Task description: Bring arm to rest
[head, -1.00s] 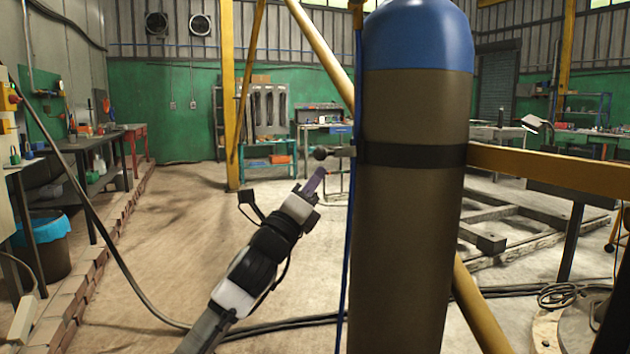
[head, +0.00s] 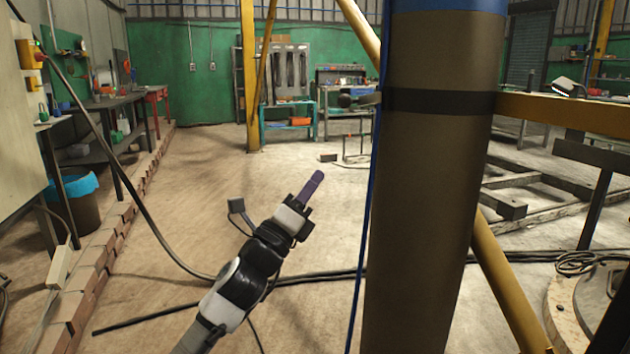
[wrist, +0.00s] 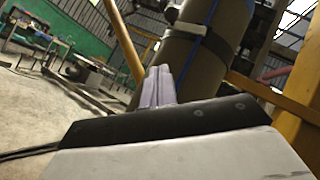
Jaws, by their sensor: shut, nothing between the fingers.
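My gripper (head: 312,188) is in the middle of the head view, at the end of my arm, which reaches up from the bottom edge. Its purple fingers are together with nothing between them. They point up and to the right, over open floor. In the wrist view the fingers (wrist: 158,86) stand side by side, with the large brown cylinder behind them. The gripper touches nothing that I can see.
A brown cylinder (head: 425,200) with a dark band and blue top stands close to the right of my gripper. A yellow beam (head: 560,112) runs right from it. Black cables (head: 320,278) cross the floor. Workbenches (head: 112,104) line the left; open floor lies between.

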